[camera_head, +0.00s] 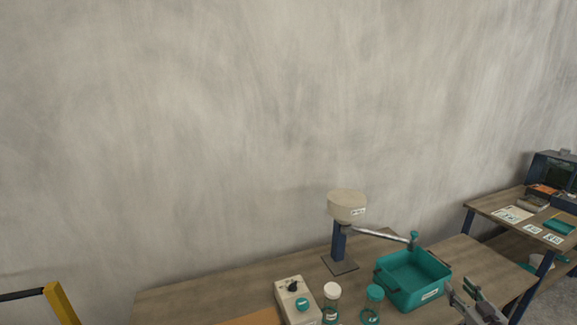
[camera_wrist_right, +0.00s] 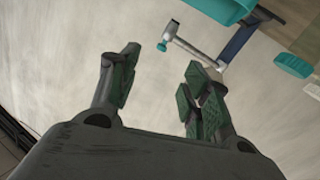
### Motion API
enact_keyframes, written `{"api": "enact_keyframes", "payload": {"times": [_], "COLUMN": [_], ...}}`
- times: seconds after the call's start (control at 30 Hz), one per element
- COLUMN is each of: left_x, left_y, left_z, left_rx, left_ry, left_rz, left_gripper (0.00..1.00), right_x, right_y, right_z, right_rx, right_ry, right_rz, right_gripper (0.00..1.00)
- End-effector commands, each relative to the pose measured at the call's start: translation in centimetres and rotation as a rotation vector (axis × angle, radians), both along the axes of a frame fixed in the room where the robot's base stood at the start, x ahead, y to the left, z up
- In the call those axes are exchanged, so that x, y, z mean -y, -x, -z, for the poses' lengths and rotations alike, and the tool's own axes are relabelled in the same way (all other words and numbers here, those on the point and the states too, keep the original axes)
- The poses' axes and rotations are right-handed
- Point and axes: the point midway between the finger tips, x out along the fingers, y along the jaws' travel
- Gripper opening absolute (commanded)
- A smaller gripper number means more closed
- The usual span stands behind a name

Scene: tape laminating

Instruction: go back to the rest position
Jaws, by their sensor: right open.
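My right gripper (camera_head: 477,302) is at the bottom right of the head view, in front of the teal bin. In the right wrist view its two fingers (camera_wrist_right: 158,85) stand apart with nothing between them. My left gripper is in neither view. The wooden table (camera_head: 190,297) runs along the bottom of the head view. On it stands a device with a beige head (camera_head: 347,206) on a dark blue post and a metal lever with a teal knob (camera_head: 413,239).
A teal bin (camera_head: 412,278) stands on the table's right part. A beige control box (camera_head: 298,301) and two jars (camera_head: 331,300) (camera_head: 373,302) stand left of it. A second table (camera_head: 500,205) with cards is at the far right. A yellow post (camera_head: 60,303) stands at lower left.

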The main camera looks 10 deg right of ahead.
Motion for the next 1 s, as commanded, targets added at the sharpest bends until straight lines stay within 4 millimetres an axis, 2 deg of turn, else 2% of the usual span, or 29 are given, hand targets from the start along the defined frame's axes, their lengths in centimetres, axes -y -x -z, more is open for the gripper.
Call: {"api": "enact_keyframes", "payload": {"times": [0.27, 0.47, 0.6, 0.73, 1.0], "left_x": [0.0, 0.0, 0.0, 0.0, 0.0], "left_y": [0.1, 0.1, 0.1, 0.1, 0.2], "left_z": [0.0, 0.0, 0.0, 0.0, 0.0], "left_rx": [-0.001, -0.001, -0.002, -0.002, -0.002], "left_ry": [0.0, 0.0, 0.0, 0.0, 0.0], "left_rz": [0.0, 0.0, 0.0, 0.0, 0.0], "left_gripper": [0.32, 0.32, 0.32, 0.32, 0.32], "right_x": [4.0, 7.0, 8.4, 9.1, 8.6], "right_y": [2.0, 5.1, 8.2, 11.6, 19.4], "right_z": [5.6, 12.3, 17.9, 22.8, 32.6], "right_rx": [-0.154, -0.317, -0.445, -0.556, -0.779], "right_ry": [0.123, 0.195, 0.227, 0.242, 0.248], "right_rz": [0.076, 0.126, 0.154, 0.171, 0.189], "right_gripper": [0.48, 0.48, 0.48, 0.48, 0.48]}}
